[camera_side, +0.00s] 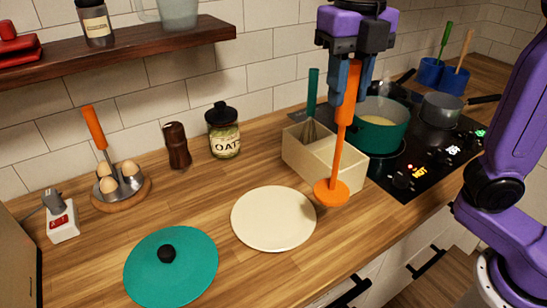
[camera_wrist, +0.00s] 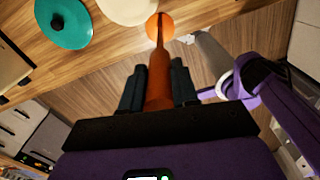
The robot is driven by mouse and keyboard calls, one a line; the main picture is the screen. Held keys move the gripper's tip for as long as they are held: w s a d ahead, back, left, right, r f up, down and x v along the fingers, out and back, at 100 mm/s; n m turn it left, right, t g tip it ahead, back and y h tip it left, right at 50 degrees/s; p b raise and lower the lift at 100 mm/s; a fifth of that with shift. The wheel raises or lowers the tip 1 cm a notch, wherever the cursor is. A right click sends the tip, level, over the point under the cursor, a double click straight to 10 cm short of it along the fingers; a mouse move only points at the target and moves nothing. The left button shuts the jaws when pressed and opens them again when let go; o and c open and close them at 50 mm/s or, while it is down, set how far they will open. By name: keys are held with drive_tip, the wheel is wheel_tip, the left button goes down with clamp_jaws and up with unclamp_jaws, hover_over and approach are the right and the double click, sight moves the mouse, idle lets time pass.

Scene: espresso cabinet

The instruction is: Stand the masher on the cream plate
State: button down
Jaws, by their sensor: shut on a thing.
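The orange masher (camera_side: 338,162) hangs upright from my gripper (camera_side: 350,85), its round foot at the bottom. My gripper is shut on the upper handle. In the side view the foot shows just right of the cream plate (camera_side: 272,219) and in front of the cream box; it seems to be in the air, but its exact height is hard to tell. In the wrist view the masher (camera_wrist: 159,62) points away between the fingers (camera_wrist: 158,88), and part of the plate (camera_wrist: 128,8) shows beside its foot. The plate lies flat and empty on the wooden counter.
A teal lid (camera_side: 171,266) lies left of the plate. A cream divided box (camera_side: 310,160) with a whisk stands behind the masher. A teal pot (camera_side: 381,126) is on the black hob. An oat jar (camera_side: 223,132), pepper mill (camera_side: 177,146) and egg holder (camera_side: 121,184) stand toward the wall.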

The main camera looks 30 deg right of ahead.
drive_tip(key=w+a+f, duration=0.6)
drive_tip(key=w+f, duration=0.4)
drive_tip(key=f, duration=0.2)
drive_tip(key=shift+w+a+f, duration=0.1)
drive_tip(key=c, duration=0.8)
unclamp_jaws()
drive_tip(key=shift+c, duration=0.2)
wheel_tip(320, 180, up, 12)
